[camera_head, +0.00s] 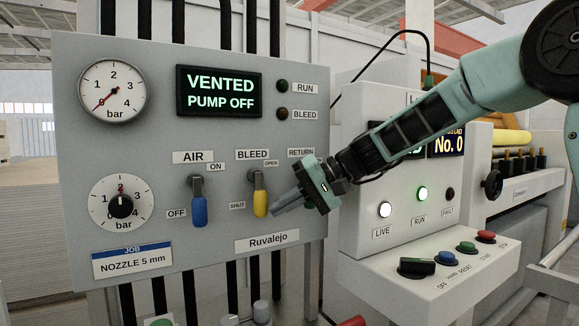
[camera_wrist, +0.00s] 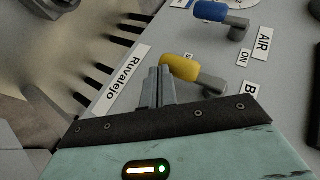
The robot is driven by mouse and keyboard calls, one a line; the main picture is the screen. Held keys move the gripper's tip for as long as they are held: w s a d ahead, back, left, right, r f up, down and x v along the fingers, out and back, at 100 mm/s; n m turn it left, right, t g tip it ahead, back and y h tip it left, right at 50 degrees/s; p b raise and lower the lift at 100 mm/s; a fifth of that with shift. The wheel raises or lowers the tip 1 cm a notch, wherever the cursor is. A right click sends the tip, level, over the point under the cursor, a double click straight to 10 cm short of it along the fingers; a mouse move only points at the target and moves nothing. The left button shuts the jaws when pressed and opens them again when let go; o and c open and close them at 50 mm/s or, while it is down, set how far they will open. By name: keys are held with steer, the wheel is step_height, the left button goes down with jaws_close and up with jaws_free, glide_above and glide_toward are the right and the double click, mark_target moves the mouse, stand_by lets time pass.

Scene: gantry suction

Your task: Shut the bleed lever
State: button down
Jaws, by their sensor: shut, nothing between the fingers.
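The bleed lever has a yellow grip (camera_head: 260,203) on a grey pivot under the BLEED label (camera_head: 252,155). The grip hangs down, with the SHUT label (camera_head: 237,206) at its lower left and the OPEN label (camera_head: 271,163) at its upper right. My gripper (camera_head: 277,211) is shut and empty, just right of the grip's lower end. In the wrist view the paired fingertips (camera_wrist: 160,72) lie close beside the yellow grip (camera_wrist: 181,67); I cannot tell whether they touch it. The display (camera_head: 219,92) reads VENTED, PUMP OFF.
The blue AIR lever (camera_head: 199,210) hangs down to the left. Below are a Ruvalejo plate (camera_head: 267,243) and vertical black hoses (camera_head: 276,270). A second console (camera_head: 380,235) with lamps and buttons stands close on the right. My gripper covers the area below the RETURN label (camera_head: 301,153).

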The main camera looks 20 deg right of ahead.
steer(key=shift+s+a+f, duration=0.1)
steer(key=shift+a+f, duration=0.05)
stand_by(0.4)
steer(key=v, duration=1.7)
steer(key=shift+d+r+b, duration=0.2)
steer(key=shift+d+b, duration=0.05)
steer(key=shift+b, duration=0.05)
steer(key=s+a+f+n+g+h+p, duration=0.1)
steer(key=s+a+f+g+h+p, duration=0.1)
steer(key=s+a+f, duration=0.5)
steer(key=s+a+f+n+g+h+p, duration=0.1)
steer(key=s+a+f+g+h+p, duration=0.15)
steer(key=a+f, duration=0.5)
steer(key=s+a+f+n+h, duration=0.1)
steer(key=s+f+n+h, duration=0.1)
steer(key=s, duration=0.4)
steer(key=s+a+f+n+h+p, duration=0.1)
steer(key=s+f+n+h, duration=0.1)
steer(key=s+f, duration=0.2)
steer(key=s+a+f+n+h+p, duration=0.1)
steer(key=s+f+n+h, duration=0.1)
steer(key=s, duration=0.6)
steer(key=shift+s+a+f, duration=0.25)
steer(key=shift+a+f, duration=0.15)
steer(key=shift+f, duration=0.1)
